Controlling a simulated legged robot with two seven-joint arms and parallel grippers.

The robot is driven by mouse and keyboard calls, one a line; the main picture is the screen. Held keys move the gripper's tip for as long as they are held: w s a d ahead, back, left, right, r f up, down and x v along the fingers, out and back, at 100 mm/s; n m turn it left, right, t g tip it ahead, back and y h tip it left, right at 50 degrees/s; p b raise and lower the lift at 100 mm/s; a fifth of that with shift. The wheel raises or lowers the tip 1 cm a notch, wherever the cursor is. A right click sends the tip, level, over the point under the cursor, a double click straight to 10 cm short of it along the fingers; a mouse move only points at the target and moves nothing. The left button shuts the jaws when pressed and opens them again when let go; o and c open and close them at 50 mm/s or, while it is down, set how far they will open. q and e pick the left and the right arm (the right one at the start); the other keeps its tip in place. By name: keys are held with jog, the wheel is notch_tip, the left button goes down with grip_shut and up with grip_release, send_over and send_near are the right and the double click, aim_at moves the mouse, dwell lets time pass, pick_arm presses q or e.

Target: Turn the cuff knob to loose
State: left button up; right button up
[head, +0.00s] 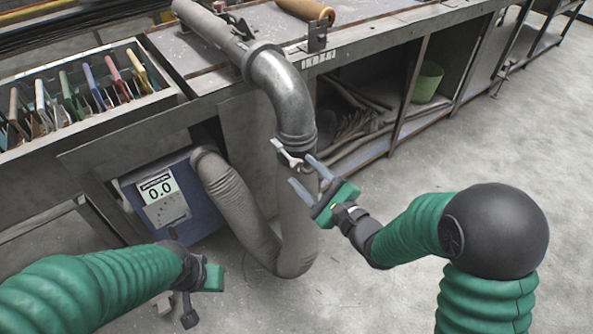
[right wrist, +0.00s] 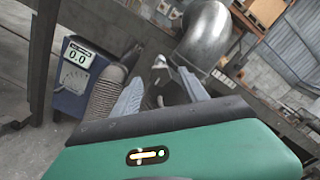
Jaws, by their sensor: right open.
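The cuff knob (head: 287,153) is a small pale metal wing-shaped piece at the lower end of the metal elbow pipe (head: 283,92), where the grey mesh tube (head: 297,225) joins it. In the right wrist view the knob (right wrist: 160,64) shows just beyond the fingertips. My right gripper (head: 304,171) is open, its two grey fingers pointing at the knob from the lower right. I see a small gap, and no clear contact. My left gripper (head: 190,298) is at the lower left, well away from the knob; its finger opening is unclear.
A blue box (head: 165,200) with a display reading 0.0 stands left of the tube. The floor at right is clear.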

aim_at(298, 167)
jog(key=x, duration=0.4)
grip_shut()
